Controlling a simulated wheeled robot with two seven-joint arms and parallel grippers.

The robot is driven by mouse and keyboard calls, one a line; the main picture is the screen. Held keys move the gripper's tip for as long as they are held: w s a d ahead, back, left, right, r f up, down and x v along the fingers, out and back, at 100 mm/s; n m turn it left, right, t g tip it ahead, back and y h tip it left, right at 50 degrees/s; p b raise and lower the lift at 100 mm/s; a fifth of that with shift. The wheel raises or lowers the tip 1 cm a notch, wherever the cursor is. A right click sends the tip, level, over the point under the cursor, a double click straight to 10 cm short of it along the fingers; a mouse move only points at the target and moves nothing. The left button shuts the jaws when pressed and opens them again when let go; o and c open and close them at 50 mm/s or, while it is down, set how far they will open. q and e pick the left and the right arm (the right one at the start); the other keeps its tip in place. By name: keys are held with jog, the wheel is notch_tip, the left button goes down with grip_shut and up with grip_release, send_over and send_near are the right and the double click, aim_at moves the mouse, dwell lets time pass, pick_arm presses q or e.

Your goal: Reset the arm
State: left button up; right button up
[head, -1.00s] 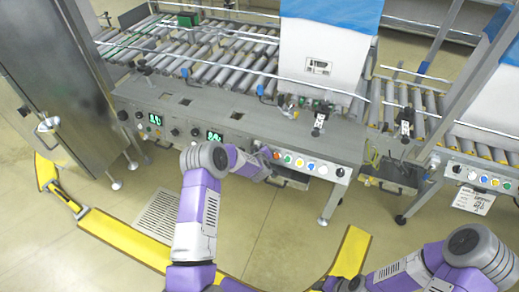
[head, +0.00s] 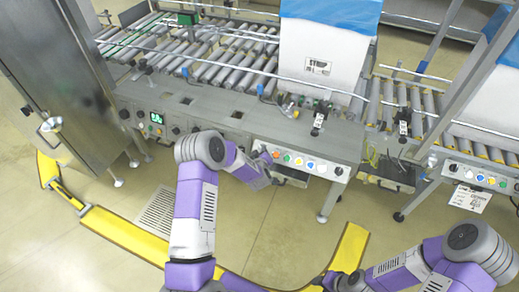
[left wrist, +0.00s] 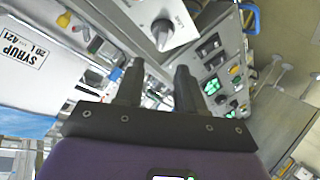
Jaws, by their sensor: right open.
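My left gripper (head: 270,165) reaches from below to the front of the grey conveyor console (head: 215,118), close to the left end of its button panel (head: 300,161). In the left wrist view its two dark fingers (left wrist: 158,68) stand apart with nothing between them.
A white box with a blue liner (head: 330,45) stands on the roller conveyor (head: 220,60). A steel cabinet (head: 50,70) is at the left. A second button panel (head: 480,178) is at the right. Yellow floor strips (head: 125,238) border open floor.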

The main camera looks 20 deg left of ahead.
pick_arm(q)
jog(key=shift+s+d+r, duration=0.15)
jog(key=shift+s, duration=0.2)
dwell(0.3)
jog(key=s+d+f+m+g+h+p, duration=0.2)
jog(key=s+d+f+m+g+h, duration=0.15)
jog(key=s+d, duration=0.6)
jog(key=s+d+f+m+g+h+p, duration=0.2)
jog(key=s+d+m+g+h+p, duration=0.3)
jog(key=s, duration=0.7)
jog(key=s+d+r+g+b, duration=0.1)
jog(key=s+d, duration=0.4)
jog(key=s, duration=0.7)
jog(key=shift+s+g+h, duration=0.25)
jog(key=shift+g+h, duration=0.1)
jog(key=shift+g, duration=0.4)
jog(key=shift+w+d+r, duration=0.1)
